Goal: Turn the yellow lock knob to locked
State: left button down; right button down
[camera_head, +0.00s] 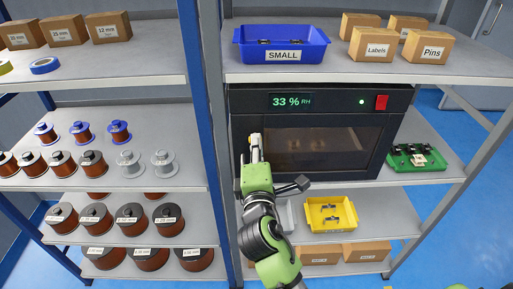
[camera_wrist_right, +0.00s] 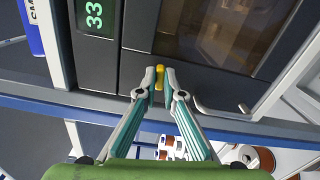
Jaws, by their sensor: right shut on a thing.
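The yellow lock knob (camera_wrist_right: 160,74) is on the left part of the dark cabinet's front, seen end-on as a narrow upright bar in the wrist view. My right gripper (camera_wrist_right: 160,77) is shut on it, with one fingertip on each side. In the head view my right gripper (camera_head: 255,145) reaches the left side of the cabinet (camera_head: 310,105) and largely hides the knob. The cabinet door, with its dark window (camera_head: 320,142), looks shut. My left gripper is in neither view.
The cabinet's display (camera_head: 292,101) reads 33 % RH, with a red switch (camera_head: 381,102) to the right. A blue SMALL bin (camera_head: 283,56) stands above. A yellow bin (camera_head: 331,215) sits below, and a green tray (camera_head: 416,158) to the right. A blue rack post (camera_head: 198,110) stands close left.

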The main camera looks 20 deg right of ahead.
jog(key=shift+m, duration=0.9)
jog(key=shift+b, duration=0.3)
jog(key=c, duration=2.2)
grip_release()
jog(key=shift+o, duration=0.2)
jog(key=v, duration=1.2)
